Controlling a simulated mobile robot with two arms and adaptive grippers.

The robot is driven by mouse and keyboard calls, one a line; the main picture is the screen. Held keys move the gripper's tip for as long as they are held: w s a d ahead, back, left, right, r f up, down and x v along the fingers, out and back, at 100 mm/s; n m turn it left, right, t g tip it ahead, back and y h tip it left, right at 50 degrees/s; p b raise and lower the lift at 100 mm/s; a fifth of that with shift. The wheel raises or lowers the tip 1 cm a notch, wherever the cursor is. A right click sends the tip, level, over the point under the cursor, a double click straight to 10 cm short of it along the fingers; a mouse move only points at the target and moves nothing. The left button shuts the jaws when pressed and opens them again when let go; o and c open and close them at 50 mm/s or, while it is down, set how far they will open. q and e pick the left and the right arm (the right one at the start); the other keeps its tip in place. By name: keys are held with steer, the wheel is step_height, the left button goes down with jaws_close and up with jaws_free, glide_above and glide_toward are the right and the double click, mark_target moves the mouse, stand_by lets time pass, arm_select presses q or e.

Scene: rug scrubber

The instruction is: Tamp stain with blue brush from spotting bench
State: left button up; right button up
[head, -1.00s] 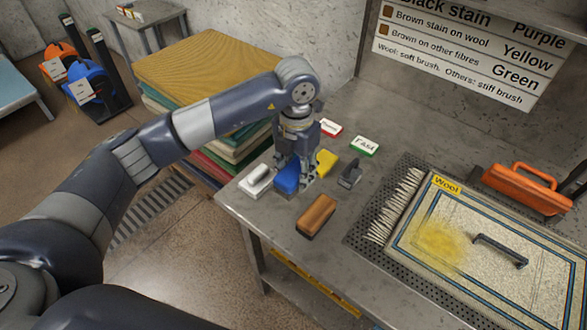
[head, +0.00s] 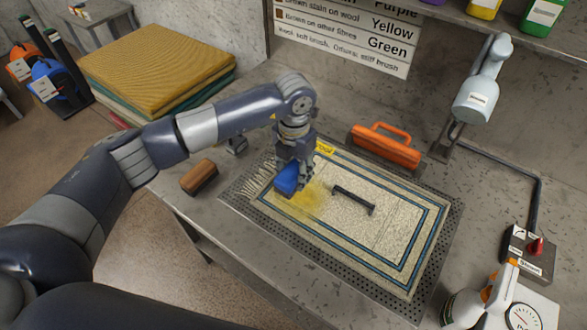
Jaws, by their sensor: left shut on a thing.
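My left gripper (head: 293,172) is shut on the blue brush (head: 287,180). It holds the brush over the left part of the rug, at the upper left edge of the yellow stain (head: 304,198). I cannot tell whether the brush touches the rug. The cream rug (head: 385,240) has blue border lines, a fringe on its left and a yellow "Wool" label, partly hidden by my gripper. It lies on the perforated plate of the spotting bench (head: 188,225). My right gripper is not in view.
A black handle (head: 353,200) lies on the rug right of the stain. An orange-handled tool (head: 385,146) stands behind the rug. A brown brush (head: 199,176) lies to the left. A grey lamp-like head (head: 478,92) and a switch box (head: 528,250) are at right.

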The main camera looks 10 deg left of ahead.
arm_select(q)
steer(key=shift+a+f, duration=0.3)
steer(key=shift+f, duration=0.2)
steer(key=shift+a+f+b, duration=0.15)
steer(key=shift+f+b, duration=0.55)
steer(key=shift+f, duration=0.15)
steer(key=shift+f+b, duration=0.55)
steer(key=shift+f, duration=0.4)
steer(key=shift+d+f+b, duration=0.2)
steer(key=shift+f+b, duration=0.15)
steer(key=shift+f, duration=0.3)
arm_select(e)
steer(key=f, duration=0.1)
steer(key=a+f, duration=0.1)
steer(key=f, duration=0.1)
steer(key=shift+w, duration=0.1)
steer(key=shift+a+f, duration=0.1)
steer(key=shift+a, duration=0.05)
arm_select(q)
steer(key=shift+f, duration=0.25)
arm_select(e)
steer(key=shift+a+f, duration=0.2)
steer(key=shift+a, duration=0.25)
arm_select(q)
steer(key=shift+f+b, duration=0.2)
steer(key=shift+b, duration=0.15)
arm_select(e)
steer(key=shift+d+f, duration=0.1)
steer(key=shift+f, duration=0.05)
